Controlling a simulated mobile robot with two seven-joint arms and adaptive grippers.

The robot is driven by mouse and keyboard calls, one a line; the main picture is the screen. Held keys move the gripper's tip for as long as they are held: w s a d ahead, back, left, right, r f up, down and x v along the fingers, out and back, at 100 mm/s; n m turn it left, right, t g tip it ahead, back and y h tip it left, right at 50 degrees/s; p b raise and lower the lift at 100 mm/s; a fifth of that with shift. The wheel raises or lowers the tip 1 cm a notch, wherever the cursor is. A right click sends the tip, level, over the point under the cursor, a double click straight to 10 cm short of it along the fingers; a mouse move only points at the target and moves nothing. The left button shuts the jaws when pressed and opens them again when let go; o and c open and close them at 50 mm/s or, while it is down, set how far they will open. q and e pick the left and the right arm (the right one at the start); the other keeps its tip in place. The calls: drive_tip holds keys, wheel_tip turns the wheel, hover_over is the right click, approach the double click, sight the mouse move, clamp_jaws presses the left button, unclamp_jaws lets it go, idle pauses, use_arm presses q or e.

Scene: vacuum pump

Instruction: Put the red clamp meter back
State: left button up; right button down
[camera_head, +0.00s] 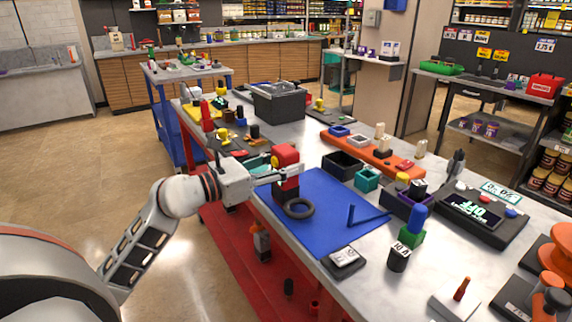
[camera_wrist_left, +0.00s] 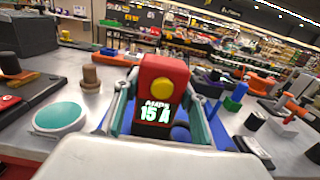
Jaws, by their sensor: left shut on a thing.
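The red clamp meter (camera_head: 286,155) is in my left gripper (camera_head: 283,172) above the far-left corner of the blue mat (camera_head: 335,212). It has a red top and a dark lower part. In the left wrist view the red clamp meter (camera_wrist_left: 162,88) stands between the two fingers, with a yellow round button and a display reading "15 A". My left gripper (camera_wrist_left: 160,105) is shut on it. A black ring (camera_head: 299,208) lies on the mat just below the meter; I cannot tell whether they touch. My right gripper is not in view.
An orange tray (camera_head: 395,166) with small parts lies behind the mat, with a black open box (camera_head: 342,165) beside it. A grey bin (camera_head: 278,103) stands farther back. A blue angle piece (camera_head: 368,217) lies on the mat. A small meter (camera_head: 344,258) sits at its near edge.

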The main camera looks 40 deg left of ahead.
use_arm(q)
drive_tip(key=shift+r, duration=0.2)
drive_tip(key=shift+f, duration=0.15)
drive_tip(key=o, duration=1.3)
